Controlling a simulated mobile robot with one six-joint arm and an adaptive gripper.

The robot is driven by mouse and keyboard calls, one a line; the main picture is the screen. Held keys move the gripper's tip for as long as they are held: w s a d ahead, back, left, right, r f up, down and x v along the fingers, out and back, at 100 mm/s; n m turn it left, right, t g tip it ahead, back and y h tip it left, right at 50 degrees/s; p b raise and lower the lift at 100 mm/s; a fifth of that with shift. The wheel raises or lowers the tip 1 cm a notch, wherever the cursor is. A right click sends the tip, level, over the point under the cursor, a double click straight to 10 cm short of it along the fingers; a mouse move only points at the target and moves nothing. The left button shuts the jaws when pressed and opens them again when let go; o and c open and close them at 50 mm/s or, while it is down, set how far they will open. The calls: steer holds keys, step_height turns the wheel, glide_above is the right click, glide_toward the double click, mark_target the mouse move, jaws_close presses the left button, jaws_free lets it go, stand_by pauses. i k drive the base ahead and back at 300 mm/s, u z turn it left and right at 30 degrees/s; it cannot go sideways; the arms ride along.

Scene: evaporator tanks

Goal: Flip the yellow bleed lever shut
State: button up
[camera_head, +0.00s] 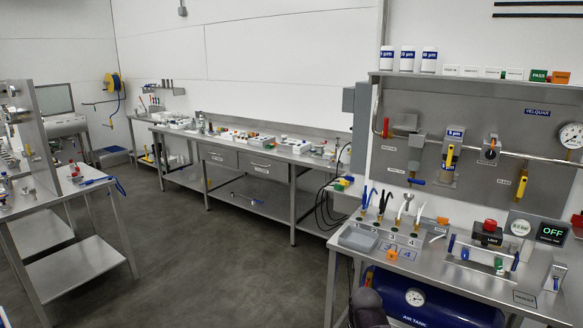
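A steel panel (395,160) on the right wall carries a horizontal pipe (475,147) with several valves and fittings. A yellow lever-like piece (521,186) hangs below the pipe on the right, pointing down. Another upright yellow part (450,157) is on the fitting under the "5 µm" label. The small labels are too blurred to read, so I cannot tell which yellow part is the bleed lever. My gripper's fingers are not in view. A dark rounded shape at the bottom middle may be part of my arm.
A workbench (405,262) with tool holders, a red button (490,226) and an "OFF" display (551,233) stands below the panel. A blue air tank (430,302) is under it. A shelf (480,78) with white canisters is above. The floor (215,265) is clear at left-centre.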

mark_target(523, 181)
steer(key=u, duration=0.05)
steer(key=k, duration=1.3)
steer(key=z, duration=0.15)
steer(key=i, duration=0.85)
steer(key=z, duration=0.8)
steer(key=i, duration=1.15)
steer(key=z, duration=0.25)
